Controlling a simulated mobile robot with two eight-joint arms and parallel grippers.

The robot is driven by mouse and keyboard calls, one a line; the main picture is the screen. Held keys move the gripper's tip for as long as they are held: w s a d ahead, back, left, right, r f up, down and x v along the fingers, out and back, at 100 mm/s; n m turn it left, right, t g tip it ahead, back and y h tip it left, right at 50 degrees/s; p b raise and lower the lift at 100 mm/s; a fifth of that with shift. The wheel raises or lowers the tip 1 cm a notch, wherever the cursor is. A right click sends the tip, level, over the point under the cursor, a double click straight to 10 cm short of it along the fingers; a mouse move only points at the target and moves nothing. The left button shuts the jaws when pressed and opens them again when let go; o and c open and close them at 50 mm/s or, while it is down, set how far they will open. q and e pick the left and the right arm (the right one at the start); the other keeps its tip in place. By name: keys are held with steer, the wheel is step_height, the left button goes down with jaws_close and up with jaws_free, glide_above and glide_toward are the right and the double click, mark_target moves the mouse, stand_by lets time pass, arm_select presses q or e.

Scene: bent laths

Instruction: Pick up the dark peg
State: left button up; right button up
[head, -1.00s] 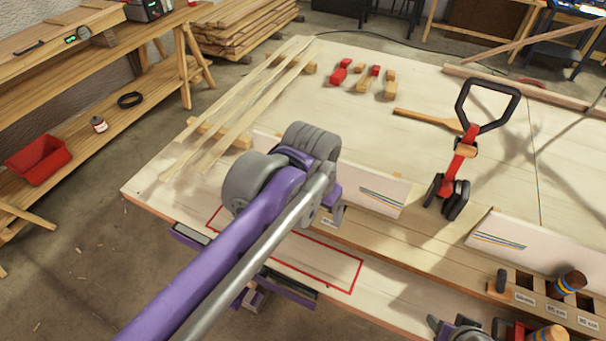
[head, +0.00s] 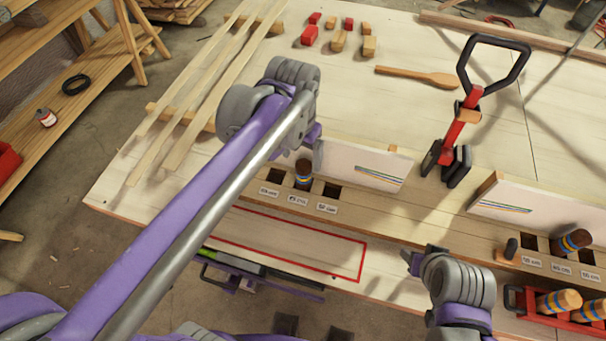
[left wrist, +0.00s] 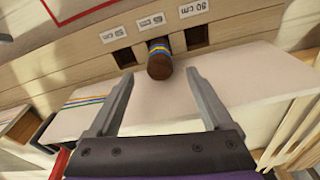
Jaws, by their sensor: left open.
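A dark brown peg (head: 303,172) with blue and yellow bands stands in the middle hole of the left labelled block. In the left wrist view the dark peg (left wrist: 159,62) is between and just beyond my fingertips, and neither finger touches it. My left gripper (left wrist: 160,82) is open and empty. In the head view my left gripper (head: 317,155) is mostly hidden by its own wrist, just above and beside the peg. A second dark banded peg (head: 574,240) leans in the right block. My right gripper (head: 414,262) is at the lower right; its jaws are unclear.
A white board (head: 368,167) stands behind the left block, close to the peg. A red-outlined area (head: 300,243) lies in front. A red stand with a black handle (head: 463,125) is to the right. Long laths (head: 190,95) lie on the left. A red crate (head: 515,298) holds light pegs.

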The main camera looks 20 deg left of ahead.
mark_target(303, 165)
arm_select(q)
steer(key=shift+w+d+f, duration=0.1)
steer(key=shift+w+f, duration=0.1)
steer(key=shift+f, duration=0.85)
steer(key=shift+w+f, duration=0.15)
steer(key=shift+f, duration=0.85)
steer(key=shift+w+d+f, duration=0.1)
steer(key=shift+w+f, duration=0.1)
steer(key=shift+f, duration=0.85)
jaws_close()
